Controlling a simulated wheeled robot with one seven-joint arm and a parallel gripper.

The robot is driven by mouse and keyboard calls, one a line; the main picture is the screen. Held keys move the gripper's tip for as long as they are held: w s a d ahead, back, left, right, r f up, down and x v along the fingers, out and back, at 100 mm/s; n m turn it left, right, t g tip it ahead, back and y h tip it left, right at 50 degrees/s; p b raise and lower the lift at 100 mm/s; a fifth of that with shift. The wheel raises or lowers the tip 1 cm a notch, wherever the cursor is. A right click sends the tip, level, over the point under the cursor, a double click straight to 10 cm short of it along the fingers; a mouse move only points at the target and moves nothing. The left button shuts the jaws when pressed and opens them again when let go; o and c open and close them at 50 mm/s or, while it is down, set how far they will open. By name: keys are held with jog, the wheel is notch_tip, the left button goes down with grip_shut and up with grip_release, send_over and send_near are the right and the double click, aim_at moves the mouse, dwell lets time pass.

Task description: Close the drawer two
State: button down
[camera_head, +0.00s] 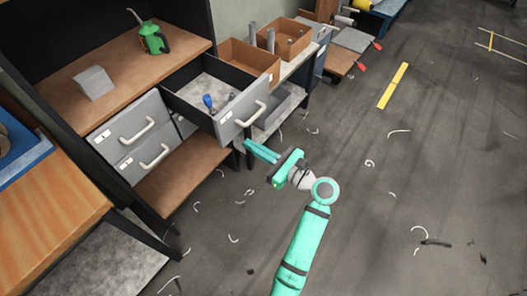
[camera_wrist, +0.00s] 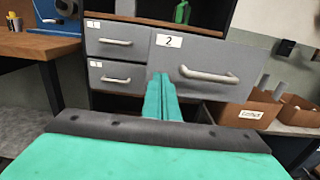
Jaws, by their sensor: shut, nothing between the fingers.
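Drawer two is the grey drawer pulled out from the cabinet; its front (camera_head: 236,116) has a pale curved handle (camera_head: 250,116). Inside it lie a blue-handled tool (camera_head: 208,102) and another small dark item. In the wrist view its front (camera_wrist: 240,55) bears a "2" label (camera_wrist: 169,41), and the handle (camera_wrist: 208,75) is right of my fingers. My teal gripper (camera_head: 254,147) is shut and empty, near the drawer front on its outer side and lower in the picture. The fingers (camera_wrist: 161,84) overlap the front's lower left edge in the wrist view; I cannot tell whether they touch it.
Two shut drawers (camera_head: 128,127) are left of the open one. Cardboard boxes (camera_head: 247,58) and a grey bin (camera_head: 277,104) stand on the shelves behind it. A green can (camera_head: 153,40) and grey block (camera_head: 93,83) sit on the bench top. The floor at right is mostly open, with scattered shavings.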

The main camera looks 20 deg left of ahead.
aim_at(227, 130)
jog(key=x, duration=0.7)
jog(key=shift+w+a, duration=0.15)
